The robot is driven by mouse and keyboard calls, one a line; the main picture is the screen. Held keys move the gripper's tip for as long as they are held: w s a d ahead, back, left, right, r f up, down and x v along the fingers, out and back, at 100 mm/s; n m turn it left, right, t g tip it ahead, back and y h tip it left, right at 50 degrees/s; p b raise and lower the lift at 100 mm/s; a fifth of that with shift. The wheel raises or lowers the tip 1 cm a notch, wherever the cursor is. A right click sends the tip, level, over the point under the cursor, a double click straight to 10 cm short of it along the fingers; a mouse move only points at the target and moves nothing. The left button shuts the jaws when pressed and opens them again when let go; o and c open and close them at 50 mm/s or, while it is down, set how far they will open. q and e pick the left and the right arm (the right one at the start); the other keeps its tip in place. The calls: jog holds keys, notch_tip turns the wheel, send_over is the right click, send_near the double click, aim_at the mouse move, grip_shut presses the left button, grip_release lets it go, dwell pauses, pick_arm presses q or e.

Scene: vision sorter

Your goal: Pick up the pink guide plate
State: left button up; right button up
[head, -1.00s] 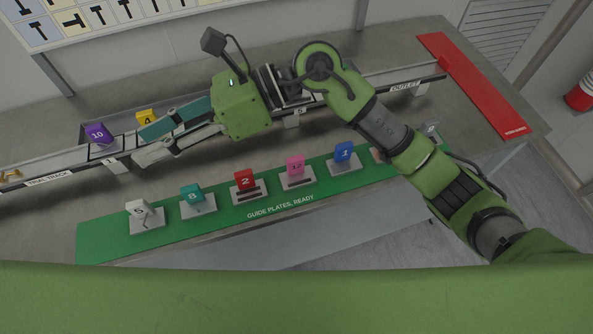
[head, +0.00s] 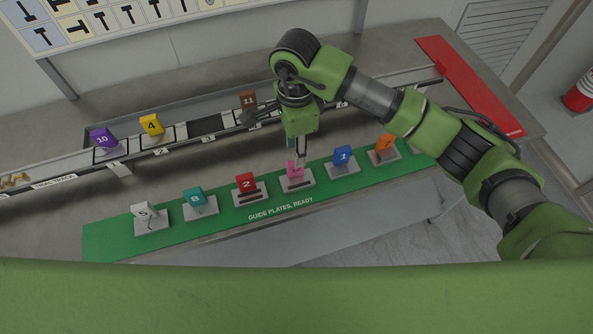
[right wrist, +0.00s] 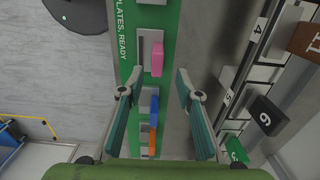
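The pink guide plate (head: 294,170) stands on its grey base on the green "Guide plates, ready" mat (head: 110,237), between the red and blue plates. In the right wrist view the pink plate (right wrist: 157,58) shows ahead of the fingertips, between their lines. My right gripper (head: 301,155) hangs just above and behind the pink plate and partly covers its top in the head view. Its fingers (right wrist: 152,82) are wide apart with nothing between them at the tips. My left gripper is not in view.
On the mat stand a white plate (head: 145,213), teal plate (head: 195,197), red plate (head: 246,183), blue plate (head: 343,155) and orange plate (head: 384,143). Behind runs the trial track with purple (head: 102,138), yellow (head: 151,125) and brown (head: 248,99) plates. A red strip (head: 470,86) lies right.

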aim_at(297, 175)
jog(key=shift+f, duration=0.3)
jog(key=f+p, duration=0.2)
jog(key=f, duration=0.1)
jog(key=f+p, duration=0.1)
jog(key=shift+s+a+f, duration=0.1)
jog(key=shift+s+f, duration=0.2)
jog(key=shift+f, duration=0.4)
grip_shut()
